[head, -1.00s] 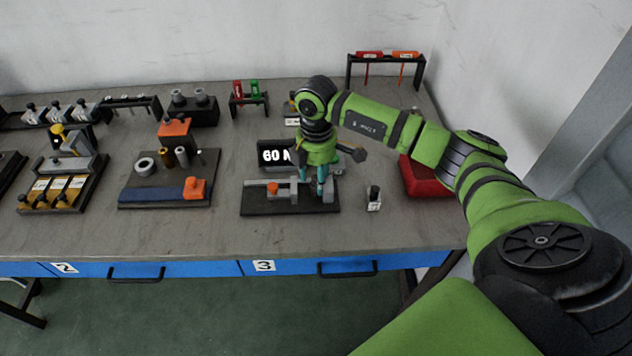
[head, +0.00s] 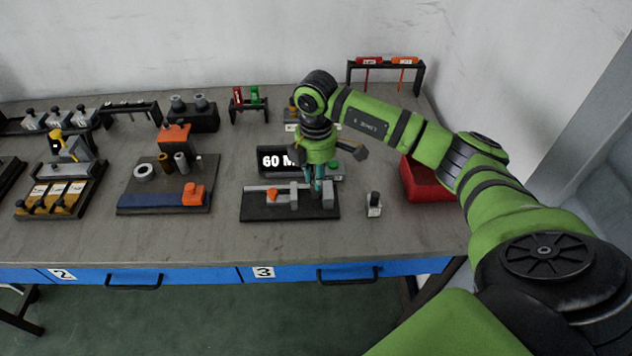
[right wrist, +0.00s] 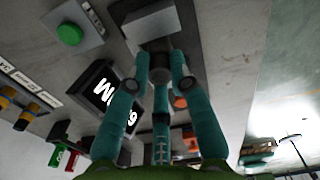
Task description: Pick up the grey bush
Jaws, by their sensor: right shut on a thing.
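My right gripper (head: 318,186) points down into the black clamp fixture (head: 262,212) at the front of the table, between its grey blocks. In the right wrist view the teal fingers (right wrist: 160,72) are closed in on a small dark grey round piece, apparently the grey bush (right wrist: 160,66). A light grey block (right wrist: 150,24) lies just beyond it. In the head view the fingers and blocks hide the held piece. My left gripper is out of view.
The black display (head: 276,161) reading "60" stands right behind the fixture. A small grey-black part (head: 374,204) and a red bin (head: 425,180) are to the right. A tool rack (head: 385,62) stands behind. Bare table lies in front.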

